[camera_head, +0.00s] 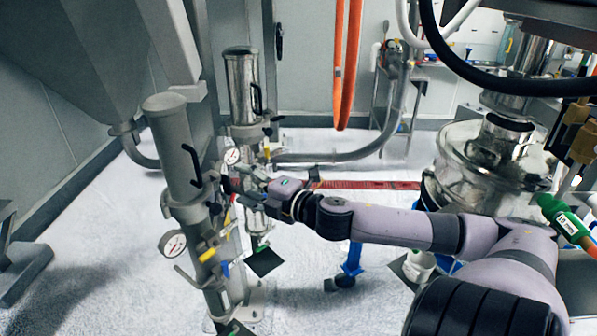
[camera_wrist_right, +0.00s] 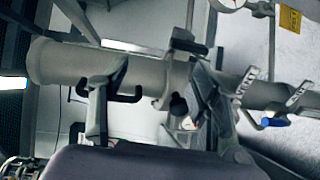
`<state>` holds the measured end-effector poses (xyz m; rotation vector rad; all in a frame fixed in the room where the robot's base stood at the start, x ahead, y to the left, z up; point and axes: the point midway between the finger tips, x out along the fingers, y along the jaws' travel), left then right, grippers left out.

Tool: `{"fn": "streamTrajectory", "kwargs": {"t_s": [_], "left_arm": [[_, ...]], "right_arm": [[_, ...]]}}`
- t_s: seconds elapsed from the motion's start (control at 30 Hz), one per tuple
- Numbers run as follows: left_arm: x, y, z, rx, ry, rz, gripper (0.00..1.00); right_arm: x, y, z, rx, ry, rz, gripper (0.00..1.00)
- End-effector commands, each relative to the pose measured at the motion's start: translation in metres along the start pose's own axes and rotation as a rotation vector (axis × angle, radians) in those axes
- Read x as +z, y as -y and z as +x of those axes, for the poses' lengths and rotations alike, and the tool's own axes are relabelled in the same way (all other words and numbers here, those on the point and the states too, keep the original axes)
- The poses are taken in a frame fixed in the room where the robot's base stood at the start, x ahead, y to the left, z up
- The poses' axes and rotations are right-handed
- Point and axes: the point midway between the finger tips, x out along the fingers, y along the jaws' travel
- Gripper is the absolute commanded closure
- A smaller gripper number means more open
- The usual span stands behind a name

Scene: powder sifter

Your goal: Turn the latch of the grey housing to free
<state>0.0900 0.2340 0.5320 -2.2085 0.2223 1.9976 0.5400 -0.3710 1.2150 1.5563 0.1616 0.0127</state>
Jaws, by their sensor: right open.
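The grey housing (camera_head: 172,140) is an upright grey cylinder at the left in the head view, with a black handle on its side. It lies across the right wrist view (camera_wrist_right: 65,65). A clamp collar (camera_head: 185,207) rings its lower end; a small dark part (camera_wrist_right: 178,106) shows there in the wrist view and may be the latch. My right gripper (camera_head: 236,188) is open beside the collar. In the wrist view its fingers (camera_wrist_right: 158,105) stand apart, with the collar area between them. I cannot tell whether they touch it. My left gripper is not in view.
A shiny metal housing (camera_head: 241,85) stands just behind. A pressure gauge (camera_head: 172,243) and yellow and blue valve levers sit below the collar. A large hopper (camera_head: 70,50) is at upper left. Floor behind is mostly open.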

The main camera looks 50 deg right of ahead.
Motion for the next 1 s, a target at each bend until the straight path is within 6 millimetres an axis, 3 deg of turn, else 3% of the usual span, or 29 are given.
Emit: {"fn": "streamTrajectory", "kwargs": {"t_s": [1.0], "left_arm": [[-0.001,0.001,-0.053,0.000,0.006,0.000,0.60]], "right_arm": [[-0.001,0.007,-0.072,-0.004,0.002,0.005,0.43]]}}
